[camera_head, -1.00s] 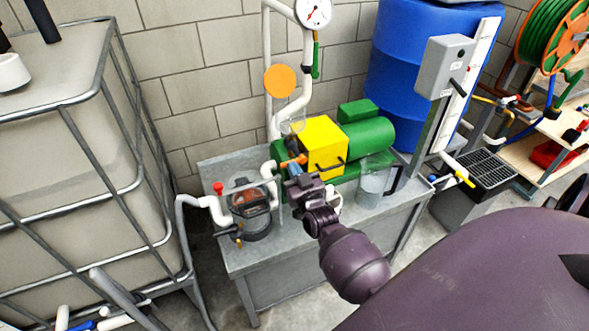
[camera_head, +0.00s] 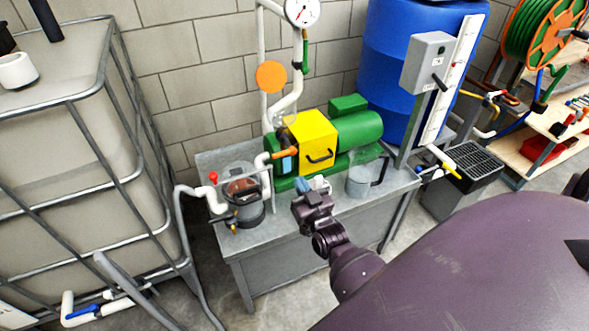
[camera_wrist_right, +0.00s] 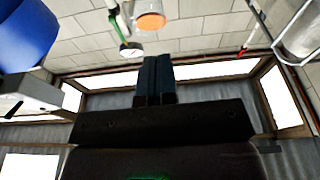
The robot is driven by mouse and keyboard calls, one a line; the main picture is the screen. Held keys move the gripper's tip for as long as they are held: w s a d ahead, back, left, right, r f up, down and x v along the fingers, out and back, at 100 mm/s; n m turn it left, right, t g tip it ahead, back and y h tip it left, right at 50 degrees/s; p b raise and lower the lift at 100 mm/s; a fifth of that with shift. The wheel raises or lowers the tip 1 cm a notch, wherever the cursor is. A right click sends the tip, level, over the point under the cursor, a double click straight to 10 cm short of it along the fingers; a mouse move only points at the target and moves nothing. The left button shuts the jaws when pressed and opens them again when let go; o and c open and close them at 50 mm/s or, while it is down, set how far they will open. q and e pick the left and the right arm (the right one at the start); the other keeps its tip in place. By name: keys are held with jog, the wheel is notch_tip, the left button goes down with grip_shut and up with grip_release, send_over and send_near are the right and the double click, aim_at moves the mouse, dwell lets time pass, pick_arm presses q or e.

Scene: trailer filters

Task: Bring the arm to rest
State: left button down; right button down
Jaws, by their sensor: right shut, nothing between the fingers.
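My right gripper (camera_head: 312,188) is in front of the grey metal table in the head view, below the yellow box of the pump. Its fingers look closed together and hold nothing; they also show in the right wrist view (camera_wrist_right: 155,78), side by side and touching. The wrist view looks upward past them to the wall and roof. My right arm reaches in from the lower right. My left gripper is not in view.
The table (camera_head: 260,250) carries a green and yellow pump (camera_head: 312,143), a strainer pot (camera_head: 243,195) and a clear jug (camera_head: 362,180). A caged tank (camera_head: 85,160) stands at left. A blue barrel (camera_head: 400,70) and control box (camera_head: 428,62) stand behind right.

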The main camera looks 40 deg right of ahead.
jog(key=shift+v, duration=1)
jog(key=s+a+f+n+g+y, duration=0.1)
jog(key=s+a+f+g+y, duration=0.1)
jog(key=s, duration=0.8)
jog(key=s+a+f+n+g+y, duration=0.2)
jog(key=s+a+f+g, duration=0.3)
jog(key=s, duration=0.4)
jog(key=shift+s+a+f+g+y+p, duration=0.3)
jog(key=shift+s+a+g+p, duration=0.15)
jog(key=shift+g, duration=0.45)
jog(key=shift+w, duration=0.1)
